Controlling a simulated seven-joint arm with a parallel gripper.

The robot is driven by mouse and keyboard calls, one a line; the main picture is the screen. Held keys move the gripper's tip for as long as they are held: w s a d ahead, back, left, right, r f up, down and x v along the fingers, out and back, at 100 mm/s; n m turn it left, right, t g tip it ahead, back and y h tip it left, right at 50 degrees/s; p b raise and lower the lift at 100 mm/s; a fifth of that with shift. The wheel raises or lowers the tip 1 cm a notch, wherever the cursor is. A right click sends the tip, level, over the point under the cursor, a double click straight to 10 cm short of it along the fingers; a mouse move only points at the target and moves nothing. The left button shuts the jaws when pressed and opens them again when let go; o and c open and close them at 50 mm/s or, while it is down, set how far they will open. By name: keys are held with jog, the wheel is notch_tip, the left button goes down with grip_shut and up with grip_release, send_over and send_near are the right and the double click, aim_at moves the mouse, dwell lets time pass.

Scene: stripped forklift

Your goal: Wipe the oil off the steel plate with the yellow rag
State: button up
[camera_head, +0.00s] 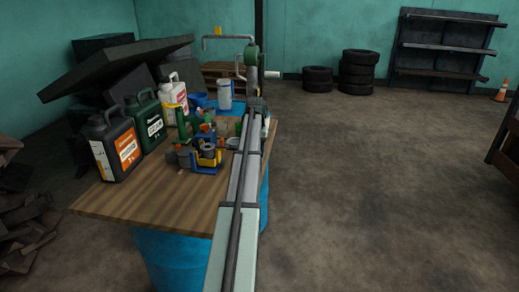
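I cannot make out the yellow rag, the steel plate or any oil for certain. A small yellow part (208,154) shows among blue and grey tools on the wooden tabletop (150,203), but I cannot tell it as a rag. My arm runs from the bottom edge up across the right side of the table and hides part of what lies behind it. I cannot make out my gripper's fingers.
A black jug (112,148), a green jug (147,122) and a white jug (173,98) stand along the table's left side. A green crank pump (251,55) rises at the back. Tyres (357,72) stand far off. The floor to the right is clear.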

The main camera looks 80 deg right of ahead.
jog(key=shift+w, duration=2.8)
jog(key=shift+s, duration=3.65)
jog(key=shift+s+a, duration=0.15)
jog(key=shift+a, duration=0.25)
jog(key=shift+w+d, duration=0.15)
jog(key=shift+w, duration=3.7)
jog(key=shift+s, duration=3.8)
jog(key=shift+r, duration=4.05)
jog(key=shift+w, duration=0.1)
